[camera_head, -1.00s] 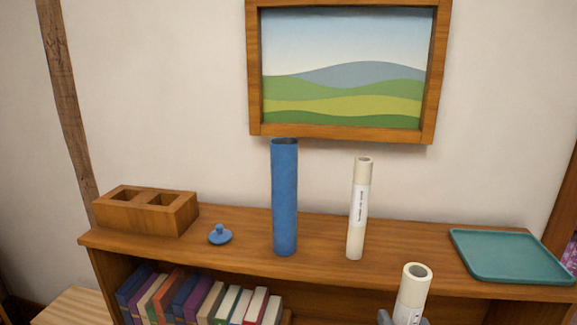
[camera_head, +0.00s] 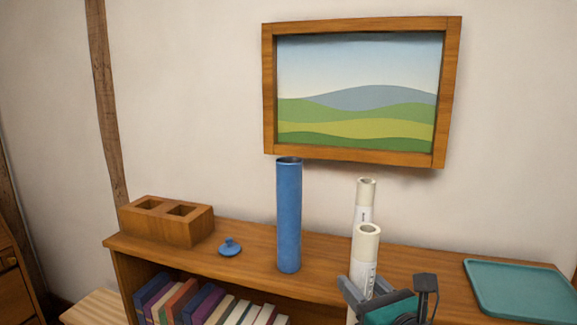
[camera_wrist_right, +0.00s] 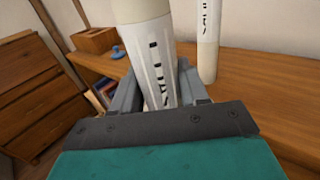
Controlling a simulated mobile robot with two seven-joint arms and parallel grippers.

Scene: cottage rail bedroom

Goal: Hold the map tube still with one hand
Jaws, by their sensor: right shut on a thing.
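The blue map tube (camera_head: 289,218) stands upright and open at the top on the wooden shelf top. Its small blue lid (camera_head: 230,247) with a knob lies to its left. A cream rolled map (camera_head: 364,202) stands behind, to the right of the tube. My right gripper (camera_head: 360,288) is shut on a second cream rolled map (camera_head: 366,246), held roughly upright in front of the first. In the right wrist view this held map (camera_wrist_right: 152,60) sits between the fingers, and the standing map (camera_wrist_right: 208,40) is beyond it. My left gripper is not in view.
A wooden block with two square holes (camera_head: 165,228) sits at the shelf's left end. A teal tray (camera_head: 520,290) lies at the right. Several books (camera_head: 200,302) fill the compartment below. A framed landscape picture (camera_head: 355,95) hangs above.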

